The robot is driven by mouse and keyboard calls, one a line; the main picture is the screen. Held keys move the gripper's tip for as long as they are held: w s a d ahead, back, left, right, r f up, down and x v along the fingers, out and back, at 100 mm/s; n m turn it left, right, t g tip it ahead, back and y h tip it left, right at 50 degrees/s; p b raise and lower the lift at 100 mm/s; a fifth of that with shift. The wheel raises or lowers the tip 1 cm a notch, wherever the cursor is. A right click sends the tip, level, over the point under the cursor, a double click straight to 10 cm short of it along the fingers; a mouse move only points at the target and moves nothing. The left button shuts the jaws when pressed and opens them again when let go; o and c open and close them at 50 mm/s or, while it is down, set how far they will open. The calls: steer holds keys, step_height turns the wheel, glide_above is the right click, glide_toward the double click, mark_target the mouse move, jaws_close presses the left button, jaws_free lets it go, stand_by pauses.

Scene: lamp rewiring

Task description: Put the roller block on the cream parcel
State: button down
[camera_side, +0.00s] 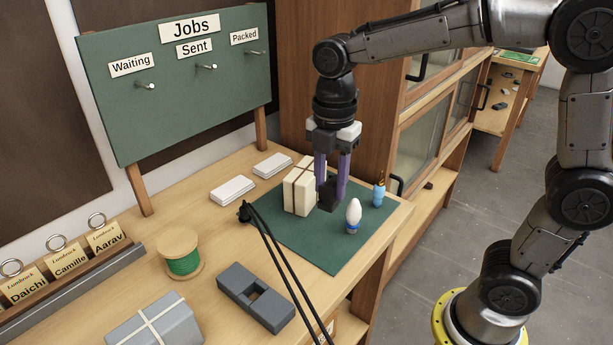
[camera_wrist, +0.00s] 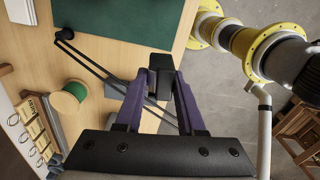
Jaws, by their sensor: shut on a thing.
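My gripper (camera_side: 331,180) is shut on a small black block, the roller block (camera_side: 329,196), held between the purple fingers. In the wrist view the roller block (camera_wrist: 161,78) sits between the fingertips. The cream parcel (camera_side: 297,191), tied with brown string, stands on the green mat (camera_side: 345,255). In the side view the roller block is just right of the parcel, partly in front of its edge. I cannot tell the exact gap or height between them. The parcel does not show in the wrist view.
A white bulb (camera_side: 353,213) and a blue bottle (camera_side: 378,193) stand on the mat. Black rods (camera_side: 280,255) cross its front left. A green spool (camera_side: 181,254), a grey notched block (camera_side: 256,297) and a grey parcel (camera_side: 155,322) lie left. White boxes (camera_side: 232,190) sit behind.

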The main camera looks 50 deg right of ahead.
steer(key=w+d+r+m, duration=0.1)
steer(key=w+d+r, duration=0.2)
steer(key=d+r, duration=0.55)
glide_above(306, 169)
steer(key=shift+m, duration=0.3)
step_height(306, 169, down, 11)
steer(key=shift+s+a+f, duration=0.1)
steer(key=shift+a+f, duration=0.05)
steer(key=shift+f, duration=1.6)
steer(key=shift+f, duration=0.1)
steer(key=c, duration=0.5)
jaws_free()
steer(key=shift+f, duration=0.1)
